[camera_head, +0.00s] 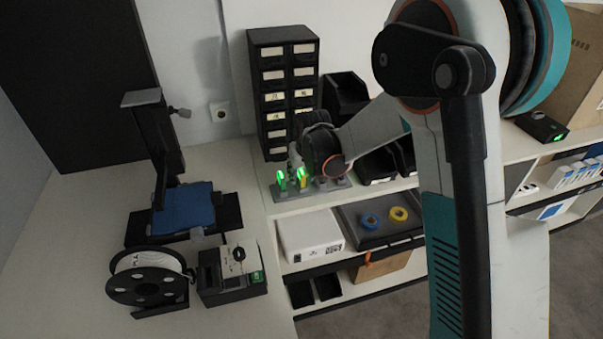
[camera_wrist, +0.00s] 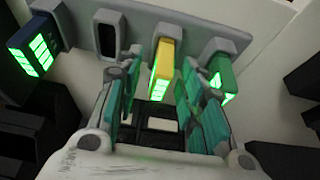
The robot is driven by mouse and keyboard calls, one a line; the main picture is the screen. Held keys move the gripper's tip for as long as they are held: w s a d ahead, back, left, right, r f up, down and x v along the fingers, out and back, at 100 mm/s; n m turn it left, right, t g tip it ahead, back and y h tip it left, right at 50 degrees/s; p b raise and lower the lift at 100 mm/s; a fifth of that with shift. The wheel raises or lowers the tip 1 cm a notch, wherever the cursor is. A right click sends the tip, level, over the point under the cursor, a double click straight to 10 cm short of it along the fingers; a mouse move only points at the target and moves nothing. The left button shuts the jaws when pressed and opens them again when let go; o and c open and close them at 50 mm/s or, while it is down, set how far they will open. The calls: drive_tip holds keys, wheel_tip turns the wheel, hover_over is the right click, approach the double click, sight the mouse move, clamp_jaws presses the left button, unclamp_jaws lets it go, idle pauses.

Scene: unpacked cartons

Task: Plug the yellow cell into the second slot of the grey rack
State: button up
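The grey rack (camera_wrist: 140,25) crosses the top of the wrist view; in the head view it lies on the white shelf (camera_head: 338,185). The yellow cell (camera_wrist: 163,55) stands in one of its slots, with lit green bars on its end. Left of it is an empty dark slot (camera_wrist: 107,40). A blue cell (camera_wrist: 38,40) is at the rack's left end and a green cell (camera_wrist: 222,72) is right of the yellow one. My gripper (camera_wrist: 160,72) is open, one finger on each side of the yellow cell, with gaps visible. In the head view my wrist partly hides the rack.
A black drawer cabinet (camera_head: 285,85) stands behind the rack, with black bins (camera_head: 346,95) beside it. A 3D printer (camera_head: 180,205) and a filament spool (camera_head: 148,285) stand on the left table. Blue and yellow tape rolls (camera_head: 398,214) lie on a dark case below.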

drive_tip(key=a+v, duration=0.1)
drive_tip(key=v, duration=1)
drive_tip(key=shift+s+d+r, duration=0.2)
drive_tip(key=shift+d+r, duration=0.2)
drive_tip(key=shift+d, duration=0.1)
